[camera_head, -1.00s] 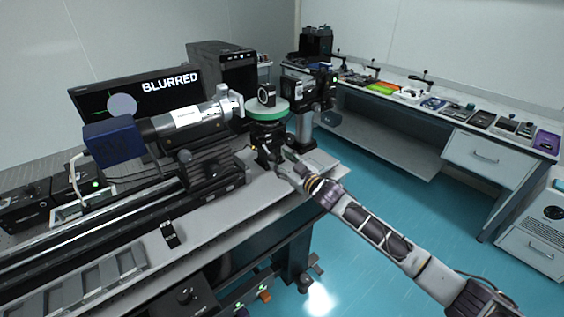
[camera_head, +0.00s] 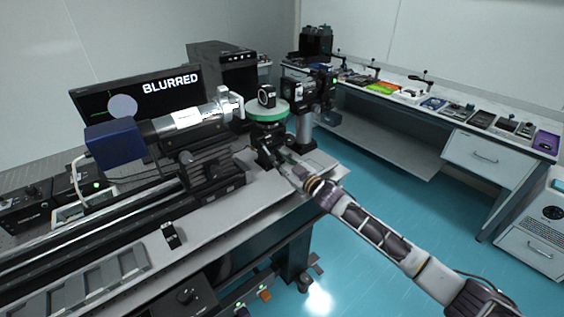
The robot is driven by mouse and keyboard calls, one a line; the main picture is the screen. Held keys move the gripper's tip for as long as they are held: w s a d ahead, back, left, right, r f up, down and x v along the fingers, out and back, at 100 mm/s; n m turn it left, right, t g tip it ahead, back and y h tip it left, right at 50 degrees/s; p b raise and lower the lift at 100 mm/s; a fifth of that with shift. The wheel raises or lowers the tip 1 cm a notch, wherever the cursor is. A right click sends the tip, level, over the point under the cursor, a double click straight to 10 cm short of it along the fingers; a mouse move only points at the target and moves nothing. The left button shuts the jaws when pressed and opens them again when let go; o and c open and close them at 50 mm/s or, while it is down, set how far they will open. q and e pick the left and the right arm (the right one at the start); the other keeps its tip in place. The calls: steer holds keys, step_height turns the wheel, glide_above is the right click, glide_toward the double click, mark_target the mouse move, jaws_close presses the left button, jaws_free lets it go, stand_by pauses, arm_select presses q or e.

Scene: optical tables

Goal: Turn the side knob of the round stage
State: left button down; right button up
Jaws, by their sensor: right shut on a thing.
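The round stage (camera_head: 268,112) has a green rim and stands on a black base near the right end of the optical table. A small black square mount with a ring (camera_head: 267,96) stands upright on top of it. My right gripper (camera_head: 268,155) reaches in from the lower right, at the stage's near side just below the green disc. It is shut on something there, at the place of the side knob. The knob itself is hidden by the gripper fingers. My left gripper is not in view.
A camera with a blue body (camera_head: 116,143) and grey tube points at the stage from the left. A monitor (camera_head: 140,95) behind reads "BLURRED". A dark instrument on a post (camera_head: 305,92) stands right of the stage. A side bench (camera_head: 440,110) holds several trays.

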steer(key=o, duration=1)
steer(key=shift+o, duration=0.2)
steer(key=shift+v, duration=6)
